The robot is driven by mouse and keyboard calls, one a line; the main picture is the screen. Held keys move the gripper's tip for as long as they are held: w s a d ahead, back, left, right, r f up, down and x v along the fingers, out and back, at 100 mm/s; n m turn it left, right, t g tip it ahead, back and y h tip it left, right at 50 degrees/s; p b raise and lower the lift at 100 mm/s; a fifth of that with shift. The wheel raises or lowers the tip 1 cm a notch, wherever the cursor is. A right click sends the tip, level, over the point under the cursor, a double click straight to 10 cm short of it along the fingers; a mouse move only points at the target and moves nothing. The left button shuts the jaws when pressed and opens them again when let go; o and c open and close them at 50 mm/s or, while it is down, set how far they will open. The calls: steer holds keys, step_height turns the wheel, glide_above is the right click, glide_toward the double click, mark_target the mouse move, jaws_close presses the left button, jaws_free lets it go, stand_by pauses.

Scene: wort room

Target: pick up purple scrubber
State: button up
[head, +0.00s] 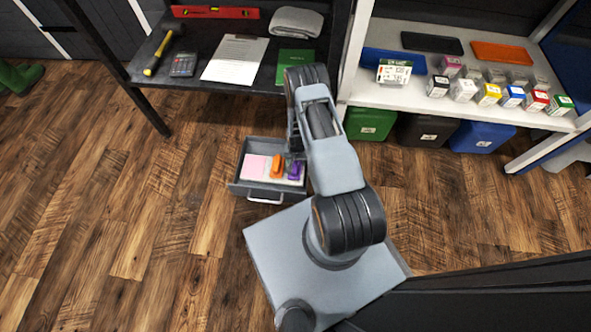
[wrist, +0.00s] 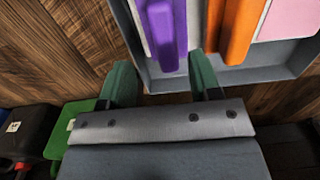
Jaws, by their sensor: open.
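The purple scrubber (head: 294,170) lies at the right side of an open grey drawer (head: 266,187), beside an orange scrubber (head: 276,166). In the wrist view the purple scrubber (wrist: 172,38) runs up to the top edge, which cuts it off. My gripper (wrist: 161,72) has its two green fingers apart with nothing between them. The near end of the purple scrubber lies just beyond the fingertips, between them in the picture. In the head view my gripper (head: 295,147) is at the drawer's right part, mostly hidden by my arm.
A pink item (head: 255,167) lies left in the drawer, and the drawer's wall (wrist: 215,80) runs close to my fingertips. A dark workbench (head: 150,84) stands behind. Green (head: 370,124) and blue (head: 481,137) bins stand under the white shelf. Floor left of the drawer is clear.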

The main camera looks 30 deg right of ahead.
mark_target(295, 165)
steer(key=f, duration=0.1)
steer(key=f+b, duration=0.1)
steer(key=f, duration=0.1)
steer(key=f+b, duration=0.1)
steer(key=shift+w+a+f, duration=0.1)
steer(key=shift+a+f, duration=0.2)
steer(key=shift+f, duration=0.1)
steer(key=c, duration=1.1)
steer(key=shift+o, duration=0.2)
steer(key=shift+r, duration=0.1)
steer(key=shift+r, duration=0.35)
step_height(295, 165, up, 2)
steer(key=shift+r+p, duration=0.15)
steer(key=shift+p, duration=0.5)
steer(key=s+a+r+p, duration=0.6)
steer(key=s+a+r, duration=0.2)
steer(key=s+r, duration=0.2)
steer(key=shift+s+a, duration=0.35)
steer(key=shift+s, duration=0.15)
